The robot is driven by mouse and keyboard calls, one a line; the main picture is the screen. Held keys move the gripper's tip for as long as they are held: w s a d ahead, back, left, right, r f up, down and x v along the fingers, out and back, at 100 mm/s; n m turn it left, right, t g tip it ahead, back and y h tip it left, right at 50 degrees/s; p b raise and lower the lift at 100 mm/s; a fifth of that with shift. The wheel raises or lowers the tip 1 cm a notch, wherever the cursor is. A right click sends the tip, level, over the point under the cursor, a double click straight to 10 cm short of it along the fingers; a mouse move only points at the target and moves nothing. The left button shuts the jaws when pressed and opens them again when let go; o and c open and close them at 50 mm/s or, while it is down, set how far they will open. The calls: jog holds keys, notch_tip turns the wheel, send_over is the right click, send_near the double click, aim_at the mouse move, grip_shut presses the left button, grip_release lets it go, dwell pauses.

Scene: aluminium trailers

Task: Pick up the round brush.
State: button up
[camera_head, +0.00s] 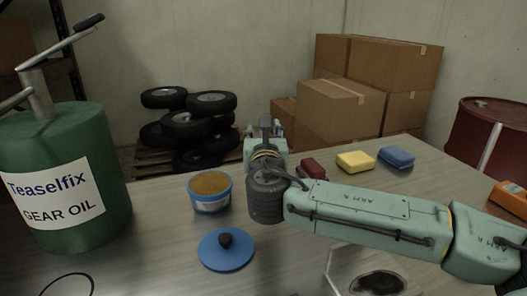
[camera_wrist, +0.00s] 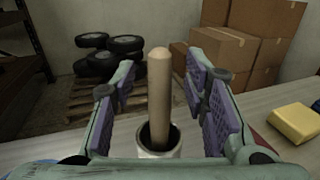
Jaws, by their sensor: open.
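The round brush appears only as an upright pale wooden handle (camera_wrist: 159,95) in the wrist view. Its lower end goes down into a white, dark-mouthed cup (camera_wrist: 148,153), and the brush's head is hidden. My gripper (camera_wrist: 166,84) is open, with one purple-padded finger on each side of the handle. I see gaps between the handle and both pads. In the head view my gripper (camera_head: 266,128) points away at the far side of the table, and my arm hides the brush and cup.
A blue tub (camera_head: 212,204) with brown contents and a blue lid (camera_head: 226,251) lie left of my arm. A green oil drum (camera_head: 110,175) stands far left. Red (camera_head: 312,169), yellow (camera_head: 355,161) and blue (camera_head: 397,157) blocks lie right of my gripper. Boxes (camera_head: 395,65) and tyres (camera_head: 190,120) stand behind.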

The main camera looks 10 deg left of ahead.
grip_shut()
dwell(0.5)
jog(key=shift+r, duration=0.1)
